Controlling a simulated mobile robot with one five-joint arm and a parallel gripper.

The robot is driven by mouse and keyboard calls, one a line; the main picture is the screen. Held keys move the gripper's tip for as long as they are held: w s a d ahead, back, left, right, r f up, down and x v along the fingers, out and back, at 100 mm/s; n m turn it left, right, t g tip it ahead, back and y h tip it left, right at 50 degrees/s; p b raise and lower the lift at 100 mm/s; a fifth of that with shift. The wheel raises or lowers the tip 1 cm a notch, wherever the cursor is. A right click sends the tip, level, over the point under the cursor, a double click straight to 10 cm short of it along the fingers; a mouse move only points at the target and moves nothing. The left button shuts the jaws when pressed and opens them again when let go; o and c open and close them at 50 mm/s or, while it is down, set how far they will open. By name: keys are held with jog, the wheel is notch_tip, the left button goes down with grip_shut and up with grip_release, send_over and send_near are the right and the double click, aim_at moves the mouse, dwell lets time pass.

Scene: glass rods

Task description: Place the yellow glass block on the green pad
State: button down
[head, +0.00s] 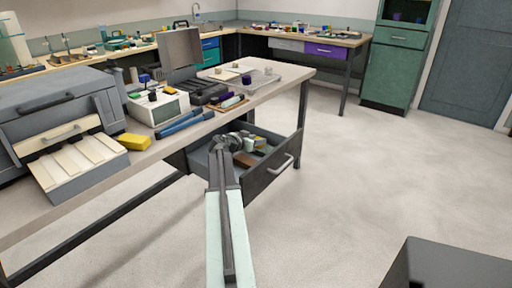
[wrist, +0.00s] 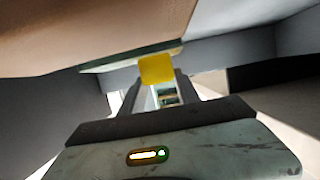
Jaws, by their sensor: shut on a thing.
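The yellow glass block (wrist: 157,69) shows in the wrist view between the tips of my gripper (wrist: 158,84), which is shut on it. In the head view my gripper (head: 232,143) reaches into the open drawer (head: 284,172) under the near workbench; the held block cannot be made out there. I cannot pick out the green pad for certain in either view. A thin greenish edge (wrist: 120,61) shows behind the block in the wrist view, under a brown surface, but I cannot tell what it is.
The drawer holds a brown block (head: 244,160) and other small items. The workbench (head: 205,126) overhangs it, with a yellow item (head: 133,141), blue tool (head: 185,123), white device (head: 158,106) and clear tray (head: 262,78) on top.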

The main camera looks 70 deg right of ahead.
jog(key=shift+r, duration=0.1)
jog(key=c, duration=0.9)
grip_release()
jog(key=shift+a+r+p, duration=0.15)
jog(key=shift+a+p, duration=0.05)
jog(key=shift+p, duration=0.15)
jog(key=p+v, duration=0.2)
jog(key=v, duration=0.5)
